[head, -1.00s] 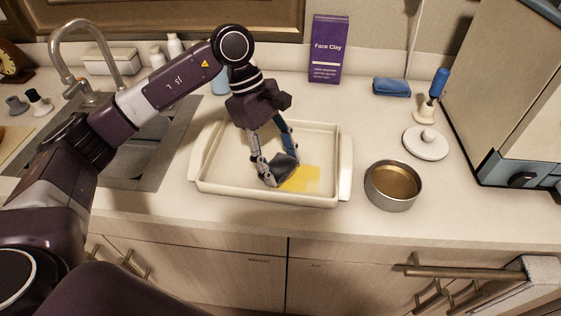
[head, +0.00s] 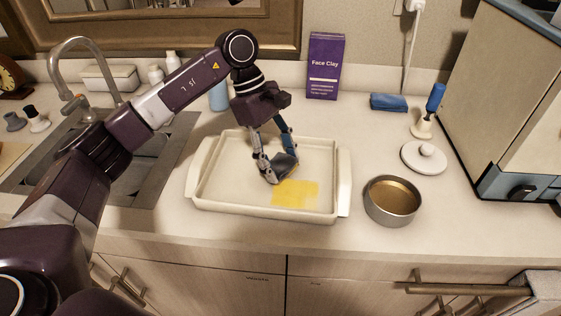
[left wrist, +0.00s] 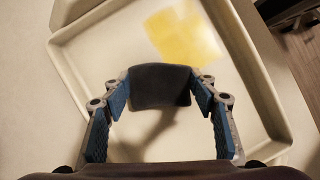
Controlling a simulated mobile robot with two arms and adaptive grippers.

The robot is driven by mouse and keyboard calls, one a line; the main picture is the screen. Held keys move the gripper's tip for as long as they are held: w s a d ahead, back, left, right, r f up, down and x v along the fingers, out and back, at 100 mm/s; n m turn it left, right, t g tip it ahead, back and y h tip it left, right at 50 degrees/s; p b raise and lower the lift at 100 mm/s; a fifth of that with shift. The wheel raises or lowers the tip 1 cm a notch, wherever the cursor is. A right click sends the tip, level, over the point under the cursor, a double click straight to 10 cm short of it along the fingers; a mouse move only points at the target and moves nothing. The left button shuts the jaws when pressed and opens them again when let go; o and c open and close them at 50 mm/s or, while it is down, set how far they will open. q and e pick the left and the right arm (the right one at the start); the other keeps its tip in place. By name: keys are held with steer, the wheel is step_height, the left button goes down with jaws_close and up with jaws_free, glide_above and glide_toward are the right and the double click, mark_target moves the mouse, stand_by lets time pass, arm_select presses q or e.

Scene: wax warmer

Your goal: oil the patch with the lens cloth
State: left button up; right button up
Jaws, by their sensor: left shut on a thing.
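My left gripper (head: 276,170) is shut on the dark grey lens cloth (head: 284,163). In the left wrist view the cloth (left wrist: 160,87) spans between the two fingers. The gripper is over the white tray (head: 262,213), just above and left of the yellow patch (head: 296,194). The patch lies on the tray floor toward the front right. It shows in the left wrist view (left wrist: 184,36) beyond the cloth, with an uneven pale and deeper yellow tone. I cannot tell whether the cloth touches the tray floor. My right gripper is in neither view.
A round tin with amber content (head: 392,201) stands right of the tray. Behind it are a white lid (head: 424,158), a blue-handled tool (head: 429,108), a blue folded cloth (head: 389,102) and the Face Clay box (head: 325,66). The sink (head: 150,165) is at left.

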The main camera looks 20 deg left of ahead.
mark_target(284, 193)
arm_select(q)
steer(key=shift+s+d+f, duration=0.1)
steer(key=shift+s+d, duration=0.1)
steer(key=shift+s, duration=0.5)
steer(key=shift+s+d+b, duration=0.2)
steer(key=shift+s+b, duration=0.05)
steer(key=shift+s, duration=0.5)
steer(key=shift+s+d+b, duration=0.2)
steer(key=shift+s, duration=0.5)
steer(key=shift+s+d, duration=0.15)
steer(key=shift+s, duration=0.4)
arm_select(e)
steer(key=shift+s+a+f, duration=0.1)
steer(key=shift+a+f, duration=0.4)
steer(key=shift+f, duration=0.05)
arm_select(q)
steer(key=shift+r, duration=0.2)
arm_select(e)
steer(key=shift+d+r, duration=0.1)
